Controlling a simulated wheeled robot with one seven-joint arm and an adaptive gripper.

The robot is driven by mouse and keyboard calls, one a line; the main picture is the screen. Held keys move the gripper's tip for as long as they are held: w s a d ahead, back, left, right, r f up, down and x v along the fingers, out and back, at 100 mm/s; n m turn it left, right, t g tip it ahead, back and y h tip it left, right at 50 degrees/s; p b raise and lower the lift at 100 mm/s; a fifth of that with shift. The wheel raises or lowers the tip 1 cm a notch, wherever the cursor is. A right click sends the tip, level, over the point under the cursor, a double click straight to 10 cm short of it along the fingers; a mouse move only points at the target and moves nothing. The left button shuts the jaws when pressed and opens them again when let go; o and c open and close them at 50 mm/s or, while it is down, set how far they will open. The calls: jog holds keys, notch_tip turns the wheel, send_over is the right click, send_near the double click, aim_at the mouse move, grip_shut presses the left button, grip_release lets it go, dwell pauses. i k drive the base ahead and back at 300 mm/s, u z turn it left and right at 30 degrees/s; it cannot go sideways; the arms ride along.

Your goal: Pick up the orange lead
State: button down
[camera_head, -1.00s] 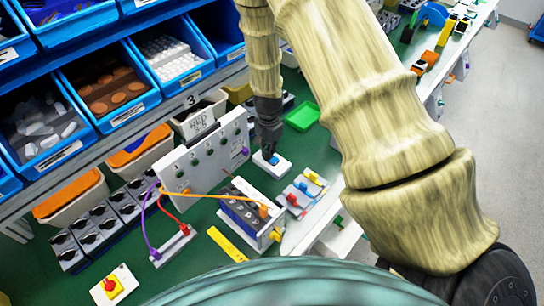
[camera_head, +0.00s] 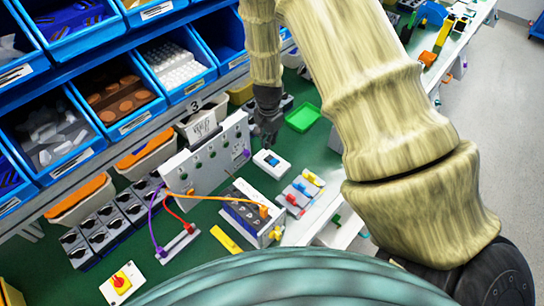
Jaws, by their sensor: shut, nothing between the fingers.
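The orange lead (camera_head: 225,198) runs in a shallow arc from the upright grey panel (camera_head: 215,157) to an orange plug on the dark-topped box (camera_head: 243,208) in front of it. My gripper (camera_head: 267,142) is dark, points down and is shut and empty. It is behind and to the right of the panel, apart from the orange lead. A small white block with a blue top (camera_head: 271,163) lies just below it in the picture. The fingertips are small and dark here.
Purple (camera_head: 152,225) and red (camera_head: 180,218) leads hang from the panel to a small grey block. A green tray (camera_head: 302,117) sits right of my gripper. Blue bins (camera_head: 125,90) fill the shelf behind. A yellow bar (camera_head: 226,239) and a red-yellow rotary switch (camera_head: 121,282) lie in front.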

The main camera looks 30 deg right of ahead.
aim_at(264, 212)
jog(key=k, duration=1)
